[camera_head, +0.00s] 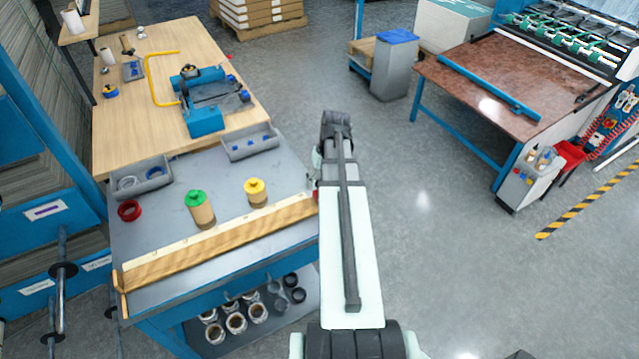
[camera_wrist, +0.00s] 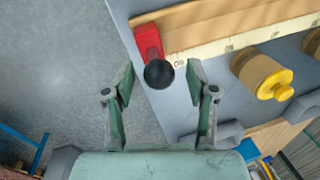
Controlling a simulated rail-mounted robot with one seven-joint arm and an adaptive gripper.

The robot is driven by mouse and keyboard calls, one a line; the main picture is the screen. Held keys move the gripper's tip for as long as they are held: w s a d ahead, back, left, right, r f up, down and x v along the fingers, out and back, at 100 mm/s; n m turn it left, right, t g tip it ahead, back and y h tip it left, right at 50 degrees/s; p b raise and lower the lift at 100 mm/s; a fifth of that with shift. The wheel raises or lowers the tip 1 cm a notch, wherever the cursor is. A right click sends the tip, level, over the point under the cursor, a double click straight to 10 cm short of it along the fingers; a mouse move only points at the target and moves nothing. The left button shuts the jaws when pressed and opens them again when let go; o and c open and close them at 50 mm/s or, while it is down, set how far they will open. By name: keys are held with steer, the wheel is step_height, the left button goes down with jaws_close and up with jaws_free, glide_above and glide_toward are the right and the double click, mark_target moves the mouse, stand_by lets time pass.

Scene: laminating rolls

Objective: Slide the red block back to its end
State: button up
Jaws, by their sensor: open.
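The red block (camera_wrist: 148,40) shows in the wrist view at the left end of the wooden rail (camera_wrist: 225,22), beside the pale scale strip (camera_wrist: 225,46). A round black knob (camera_wrist: 158,74) sits at the block's near side. My gripper (camera_wrist: 160,83) is open, its fingers on either side of the knob with gaps visible. In the head view, a sliver of red block (camera_head: 316,195) shows at the right end of the wooden rail (camera_head: 215,245). My arm hides most of the block and gripper there.
A yellow-capped roll (camera_head: 256,192) and a green-capped roll (camera_head: 200,208) stand behind the rail on the grey bench top. A red ring (camera_head: 129,211) and grey trays (camera_head: 250,143) are farther back. Open floor (camera_head: 440,230) lies right of the bench.

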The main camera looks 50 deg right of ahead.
step_height(320, 180, up, 11)
steer(key=s+d, duration=0.1)
steer(key=d, duration=0.1)
stand_by(0.6)
